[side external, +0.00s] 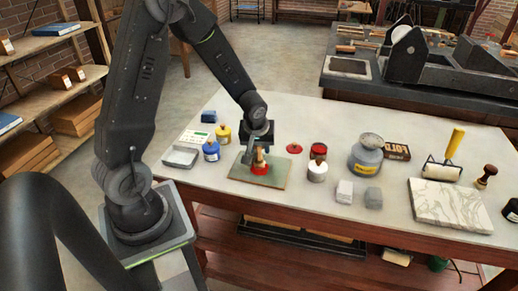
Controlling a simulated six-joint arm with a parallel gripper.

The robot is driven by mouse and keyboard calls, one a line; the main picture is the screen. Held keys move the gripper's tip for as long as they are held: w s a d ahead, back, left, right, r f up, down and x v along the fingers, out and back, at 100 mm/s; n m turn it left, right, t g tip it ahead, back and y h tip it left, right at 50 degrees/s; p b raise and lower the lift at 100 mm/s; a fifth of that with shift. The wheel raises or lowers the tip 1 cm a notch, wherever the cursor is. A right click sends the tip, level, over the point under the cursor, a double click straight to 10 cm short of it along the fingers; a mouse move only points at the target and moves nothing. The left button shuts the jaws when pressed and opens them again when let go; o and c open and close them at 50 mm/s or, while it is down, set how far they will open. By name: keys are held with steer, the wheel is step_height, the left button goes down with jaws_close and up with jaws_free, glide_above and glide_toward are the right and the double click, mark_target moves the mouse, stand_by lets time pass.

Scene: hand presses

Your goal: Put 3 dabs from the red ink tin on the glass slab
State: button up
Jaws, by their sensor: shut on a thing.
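My gripper (258,150) is shut on a small tool with a pale wooden handle (260,155), above the greenish glass slab (273,178). Red (259,170) shows at the tool's lower end, at the slab. I cannot tell whether this is the tool's inked end, ink on the slab, or both, nor count any dabs. The red ink tin (319,153) stands to the right of the slab, behind a white tin (317,174). A flat red disc (294,148), like a lid, lies left of the red tin.
A blue tin (211,152) and a yellow tin (223,135) stand left of the slab. To the right are a grey jar (366,158), grey blocks (344,191), a brayer (443,171) and a marble slab (450,205). The front table edge is close below the glass slab.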

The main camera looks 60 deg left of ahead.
steer(key=shift+r, duration=2.95)
steer(key=shift+w, duration=0.15)
steer(key=w+d+r+t, duration=0.1)
steer(key=w+d, duration=0.1)
steer(key=w, duration=0.8)
steer(key=w+d+r, duration=0.1)
steer(key=w+d, duration=0.1)
steer(key=w, duration=0.8)
steer(key=shift+s+a+f, duration=0.1)
steer(key=shift+s+f, duration=0.05)
steer(key=shift+f, duration=1.3)
steer(key=shift+s+a+f, duration=0.1)
steer(key=shift+f, duration=1.3)
steer(key=shift+f, duration=0.7)
step_height(320, 180, up, 7)
